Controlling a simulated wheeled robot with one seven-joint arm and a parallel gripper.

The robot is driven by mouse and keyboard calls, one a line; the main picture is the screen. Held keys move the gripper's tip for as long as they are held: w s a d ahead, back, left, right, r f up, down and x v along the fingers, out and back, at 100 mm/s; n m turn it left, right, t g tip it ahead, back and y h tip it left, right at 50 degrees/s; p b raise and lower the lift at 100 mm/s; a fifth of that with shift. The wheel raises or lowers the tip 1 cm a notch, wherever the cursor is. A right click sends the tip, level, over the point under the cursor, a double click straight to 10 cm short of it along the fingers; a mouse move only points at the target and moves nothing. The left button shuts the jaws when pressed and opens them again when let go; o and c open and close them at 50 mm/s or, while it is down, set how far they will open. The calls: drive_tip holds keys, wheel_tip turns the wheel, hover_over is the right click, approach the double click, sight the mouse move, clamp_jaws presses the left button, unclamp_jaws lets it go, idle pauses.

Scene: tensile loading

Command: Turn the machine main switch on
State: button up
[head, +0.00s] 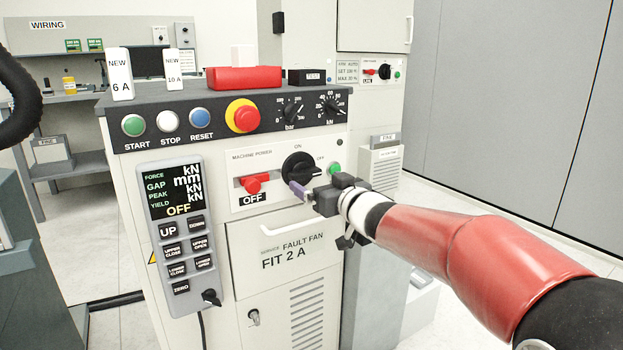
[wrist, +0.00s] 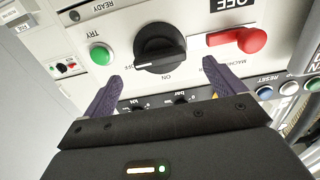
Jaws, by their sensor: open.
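The machine power panel (head: 276,180) on the cabinet front carries a black rotary knob (head: 298,166) with ON and OFF marks. The knob shows large in the wrist view (wrist: 162,48), where its white pointer line lies toward OFF. A red handle (head: 255,184) sits left of the knob above an OFF label; it is also in the wrist view (wrist: 238,40). My gripper (head: 312,188) is open and empty just in front of the knob. In the wrist view its purple fingers (wrist: 162,72) are spread to either side of the knob, apart from it.
A green TRY button (wrist: 100,54) sits beside the knob. Above the panel are a red mushroom button (head: 243,116), dials (head: 292,110) and START, STOP and RESET buttons. A keypad with a display (head: 172,194) reading OFF hangs at left. A handle bar (head: 288,226) lies below the panel.

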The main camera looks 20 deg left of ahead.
sight(308, 176)
drive_tip(key=x, duration=0.5)
drive_tip(key=c, duration=1)
